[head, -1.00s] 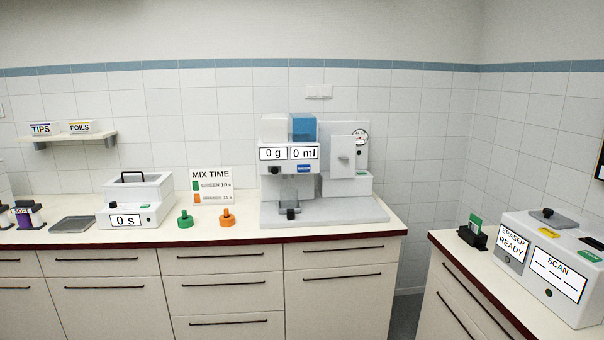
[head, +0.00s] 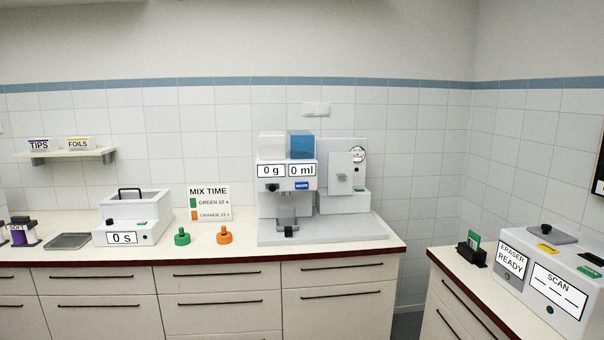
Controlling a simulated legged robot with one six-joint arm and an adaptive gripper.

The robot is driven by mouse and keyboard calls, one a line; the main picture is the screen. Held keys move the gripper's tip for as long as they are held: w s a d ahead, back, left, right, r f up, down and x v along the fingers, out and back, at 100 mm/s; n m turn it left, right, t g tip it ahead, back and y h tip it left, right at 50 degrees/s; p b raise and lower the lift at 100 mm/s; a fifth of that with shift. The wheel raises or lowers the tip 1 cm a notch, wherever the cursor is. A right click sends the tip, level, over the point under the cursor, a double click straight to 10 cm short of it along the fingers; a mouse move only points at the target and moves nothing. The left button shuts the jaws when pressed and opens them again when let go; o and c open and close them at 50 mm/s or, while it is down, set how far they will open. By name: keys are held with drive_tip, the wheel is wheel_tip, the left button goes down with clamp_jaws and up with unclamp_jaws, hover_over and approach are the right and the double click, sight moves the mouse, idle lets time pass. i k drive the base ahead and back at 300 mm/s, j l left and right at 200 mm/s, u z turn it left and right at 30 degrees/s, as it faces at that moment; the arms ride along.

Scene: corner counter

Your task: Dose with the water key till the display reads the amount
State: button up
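The dosing machine (head: 266,215) stands on the counter at the middle of the head view. Its left display (head: 271,171) reads 0 g and its right display (head: 302,171) reads 0 ml. A blue tank (head: 302,145) sits on top, beside a pale one (head: 272,146). The small blue water key (head: 302,185) is below the ml display. A black knob (head: 271,187) is below the g display. A grey cup-like part (head: 287,212) is under the machine's head, with a black piece (head: 289,231) in front. My gripper is not in view.
A mixer-like box (head: 125,238) showing 0 s, a grey tray (head: 69,241), a green knob piece (head: 182,237) and an orange one (head: 224,235) stand to the left. The MIX TIME sign (head: 209,203) is behind them. The scan machine (head: 550,280) is on the right counter.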

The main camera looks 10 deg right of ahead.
sight(300, 185)
drive_tip(key=i, duration=2.4)
